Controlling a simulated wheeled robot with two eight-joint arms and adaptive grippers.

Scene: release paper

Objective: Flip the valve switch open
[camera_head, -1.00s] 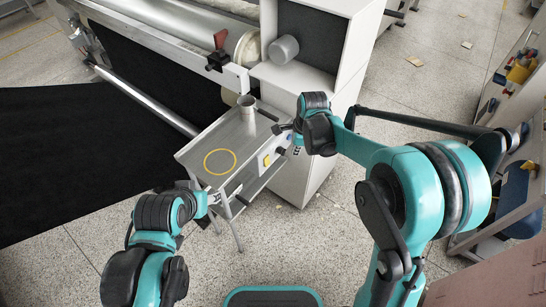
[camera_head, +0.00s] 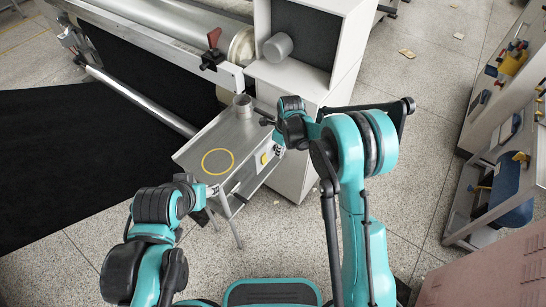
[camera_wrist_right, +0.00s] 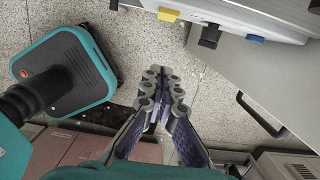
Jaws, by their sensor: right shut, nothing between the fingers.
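The valve switch appears to be the red lever (camera_head: 214,38) on a black block (camera_head: 211,60) at the end of the machine's metal rail. The lever stands roughly upright, slightly tilted. My right gripper (camera_head: 266,116) is near the back right corner of the metal table, below and to the right of the lever and apart from it. In the right wrist view its fingers (camera_wrist_right: 163,74) are together with nothing between them, over the floor. The lever is not in that view. My left gripper (camera_head: 207,207) is low by the table's front left corner, its fingers too dark and small to read.
The metal table (camera_head: 190,158) carries a yellow ring (camera_head: 217,162) and a metal cup (camera_head: 243,105). A white cabinet (camera_head: 300,80) with a grey cylinder (camera_head: 278,47) stands behind my right gripper. A rack (camera_head: 458,215) is at the right, with open floor between.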

